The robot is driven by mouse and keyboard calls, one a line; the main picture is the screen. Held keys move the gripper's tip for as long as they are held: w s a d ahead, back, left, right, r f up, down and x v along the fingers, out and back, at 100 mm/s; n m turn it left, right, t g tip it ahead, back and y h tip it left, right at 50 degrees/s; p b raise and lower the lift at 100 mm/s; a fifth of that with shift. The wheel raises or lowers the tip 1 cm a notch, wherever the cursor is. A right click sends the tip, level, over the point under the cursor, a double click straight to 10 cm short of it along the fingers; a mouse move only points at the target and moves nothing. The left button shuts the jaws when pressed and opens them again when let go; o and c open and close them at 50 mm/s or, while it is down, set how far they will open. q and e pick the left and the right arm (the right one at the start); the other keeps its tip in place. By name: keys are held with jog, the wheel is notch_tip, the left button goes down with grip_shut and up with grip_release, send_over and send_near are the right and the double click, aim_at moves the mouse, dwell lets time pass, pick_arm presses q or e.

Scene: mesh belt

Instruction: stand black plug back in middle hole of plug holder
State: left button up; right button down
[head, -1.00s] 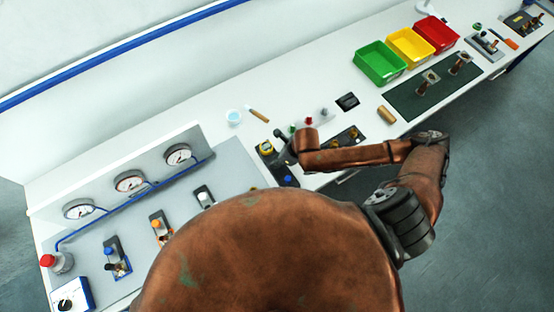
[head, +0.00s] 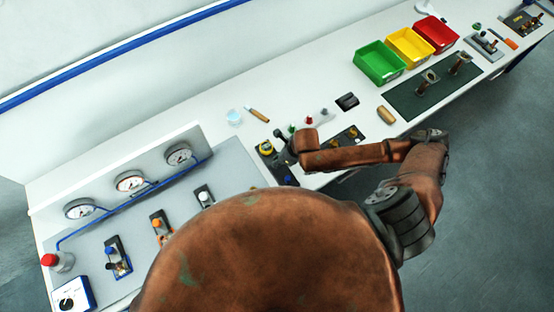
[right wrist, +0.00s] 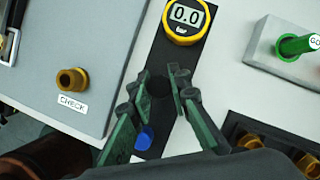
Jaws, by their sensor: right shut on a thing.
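My right gripper (right wrist: 157,95) is over a black strip (right wrist: 165,57) that carries a yellow gauge reading 0.0 at one end and a blue round part (right wrist: 145,138) near the other. The green fingers are closed in on a dark round thing (right wrist: 158,88), which looks like the black plug. Dark against dark, I cannot tell whether it is above the strip or in a hole. No holder hole shows clearly. In the head view the right gripper (head: 284,153) is partly behind my wrist, beside the yellow gauge (head: 265,147). My left gripper is not in view.
A grey block with a green plug marked GO (right wrist: 297,45) stands to the right, and brass fittings (right wrist: 250,141) lie below it. A grey panel with a brass CHECK port (right wrist: 72,81) is at left. Green (head: 380,63), yellow and red bins stand farther along the bench.

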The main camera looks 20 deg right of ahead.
jog(key=shift+f+b, duration=0.35)
jog(key=shift+f, duration=0.5)
jog(key=c, duration=1.7)
grip_release()
jog(key=shift+r, duration=0.1)
jog(key=v, duration=1.1)
jog(key=shift+s+d+r, duration=0.2)
jog(key=shift+r, duration=0.1)
